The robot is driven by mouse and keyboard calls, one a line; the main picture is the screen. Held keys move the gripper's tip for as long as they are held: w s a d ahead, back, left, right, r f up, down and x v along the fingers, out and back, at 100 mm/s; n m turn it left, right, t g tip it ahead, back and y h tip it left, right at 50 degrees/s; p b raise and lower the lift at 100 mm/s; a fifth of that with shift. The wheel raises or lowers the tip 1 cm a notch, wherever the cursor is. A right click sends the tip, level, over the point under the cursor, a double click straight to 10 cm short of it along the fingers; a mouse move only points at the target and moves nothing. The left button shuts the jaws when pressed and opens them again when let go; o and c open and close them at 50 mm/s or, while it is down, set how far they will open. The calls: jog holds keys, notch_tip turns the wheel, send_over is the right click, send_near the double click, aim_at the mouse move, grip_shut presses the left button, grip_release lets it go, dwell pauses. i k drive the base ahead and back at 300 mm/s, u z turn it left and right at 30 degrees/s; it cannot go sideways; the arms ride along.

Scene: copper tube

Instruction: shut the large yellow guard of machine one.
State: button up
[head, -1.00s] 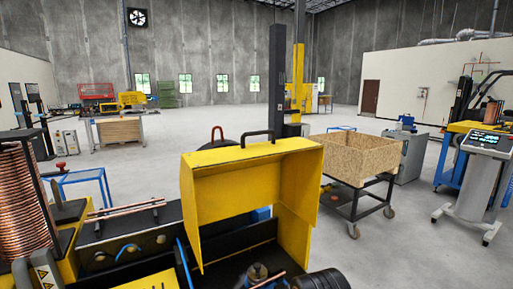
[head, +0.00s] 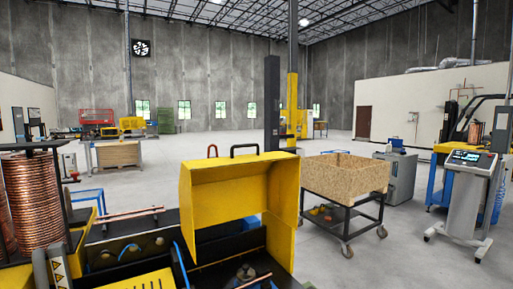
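The large yellow guard (head: 240,190) stands raised on the machine in front of me, in the lower middle of the head view. Its hollow inside faces me, and a black handle (head: 245,146) sits on its top edge. Below it the dark machine bed (head: 225,243) is exposed, with copper tube (head: 130,213) lying on the left part. My gripper is not in view.
A copper coil (head: 33,200) stands at the left. A wooden crate on a black wheeled cart (head: 345,178) stands right of the guard, and a control console (head: 468,190) stands further right. Open concrete floor lies between them and beyond.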

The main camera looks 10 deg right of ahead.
aim_at(213, 191)
jog(key=z, duration=1.4)
jog(key=i, duration=0.9)
jog(key=u, duration=0.25)
